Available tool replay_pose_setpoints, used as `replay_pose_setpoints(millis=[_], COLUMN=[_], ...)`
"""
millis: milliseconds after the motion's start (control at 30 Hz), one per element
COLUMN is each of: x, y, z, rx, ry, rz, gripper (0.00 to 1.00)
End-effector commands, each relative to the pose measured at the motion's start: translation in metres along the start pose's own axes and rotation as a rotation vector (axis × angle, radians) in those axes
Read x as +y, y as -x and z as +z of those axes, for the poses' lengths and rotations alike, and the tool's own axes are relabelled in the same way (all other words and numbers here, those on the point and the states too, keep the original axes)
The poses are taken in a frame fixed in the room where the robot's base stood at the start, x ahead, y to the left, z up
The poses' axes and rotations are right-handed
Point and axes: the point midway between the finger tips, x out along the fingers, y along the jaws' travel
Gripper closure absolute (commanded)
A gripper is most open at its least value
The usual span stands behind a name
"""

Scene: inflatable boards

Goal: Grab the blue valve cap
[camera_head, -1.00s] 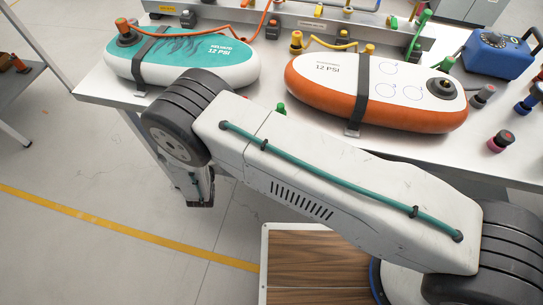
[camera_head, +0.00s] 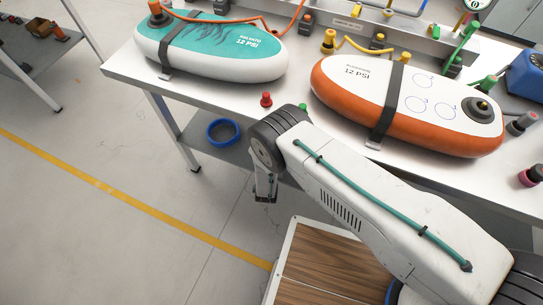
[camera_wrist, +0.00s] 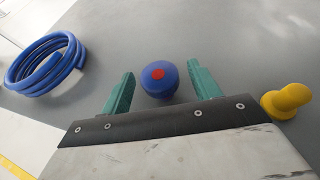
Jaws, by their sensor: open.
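The blue valve cap (camera_wrist: 158,88) is round with a red dot on top and stands on a grey surface in the wrist view. My gripper (camera_wrist: 160,70) is open, with one green finger to the left of the cap and one to its right. Gaps show between the cap and both fingers. How far the cap is ahead of the fingertips is hard to tell. In the head view my gripper (camera_head: 264,194) hangs beside the table's front edge; the blue cap is not visible there.
A yellow cap (camera_wrist: 286,100) lies right of my gripper and a coiled blue hose (camera_wrist: 45,62) lies left. The hose rests on the lower shelf (camera_head: 195,148) under the table (camera_head: 300,88). A teal board (camera_head: 215,45) and an orange-edged board (camera_head: 330,85) lie on top.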

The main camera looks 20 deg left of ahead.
Motion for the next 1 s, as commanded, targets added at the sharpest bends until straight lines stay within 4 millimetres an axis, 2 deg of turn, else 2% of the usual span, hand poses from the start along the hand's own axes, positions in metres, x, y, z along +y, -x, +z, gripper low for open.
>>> replay_pose_setpoints(millis=[267,433,467,800,1000], x=[-0.001,-0.001,-0.001,-0.001,0.000], y=[-0.005,-0.005,-0.004,-0.004,0.001], z=[0.000,0.000,0.000,0.002,0.015], rx=[0.000,0.001,0.001,0.000,0.000], ry=[0.001,0.001,0.000,0.000,0.000], rz=[-0.001,-0.001,-0.001,-0.001,-0.001], gripper=[0.38,0.83,0.86,0.86,0.86])
